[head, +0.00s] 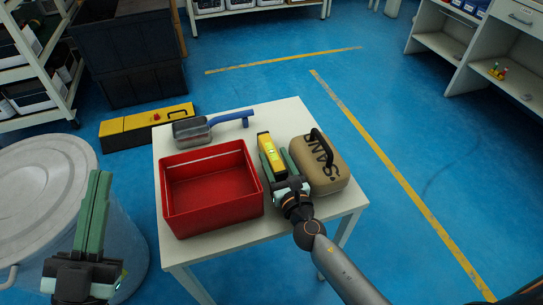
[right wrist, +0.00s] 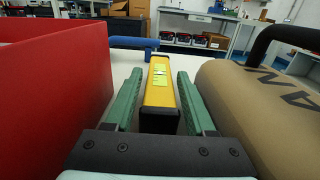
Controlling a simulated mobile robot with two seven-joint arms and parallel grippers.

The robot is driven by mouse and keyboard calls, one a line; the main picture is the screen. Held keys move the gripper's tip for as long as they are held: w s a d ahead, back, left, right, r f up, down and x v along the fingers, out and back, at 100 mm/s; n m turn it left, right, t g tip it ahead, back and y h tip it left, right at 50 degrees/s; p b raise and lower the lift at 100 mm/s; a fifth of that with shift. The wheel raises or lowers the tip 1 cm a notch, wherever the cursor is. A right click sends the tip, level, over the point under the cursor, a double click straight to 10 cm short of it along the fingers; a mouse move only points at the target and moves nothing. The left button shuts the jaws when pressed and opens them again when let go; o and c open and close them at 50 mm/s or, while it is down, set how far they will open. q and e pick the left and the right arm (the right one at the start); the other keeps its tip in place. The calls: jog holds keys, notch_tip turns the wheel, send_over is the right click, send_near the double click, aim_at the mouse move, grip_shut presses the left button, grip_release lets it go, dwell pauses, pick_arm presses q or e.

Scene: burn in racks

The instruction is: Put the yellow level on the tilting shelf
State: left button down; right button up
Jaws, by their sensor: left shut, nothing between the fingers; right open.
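The yellow level (head: 267,152) lies on the white table between the red bin and the tan case. In the right wrist view the level (right wrist: 160,92) runs lengthwise between the two green fingers of my right gripper (right wrist: 158,95). The fingers are open, with a gap visible on each side of the level. In the head view my right gripper (head: 279,168) is at the level's near end. My left gripper (head: 95,205) is shut and empty, over at the left by the grey drum. I cannot make out a tilting shelf for certain.
The red bin (head: 170,215) stands close left of the right gripper, and the tan case (head: 330,178) close right. A scoop with a blue handle (head: 232,118) lies at the table's back. A grey lidded drum (head: 40,175) stands left. Shelving (head: 425,42) stands far right, across open blue floor.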

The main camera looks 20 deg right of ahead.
aim_at(266, 145)
jog(key=shift+w, duration=1.15)
grip_shut()
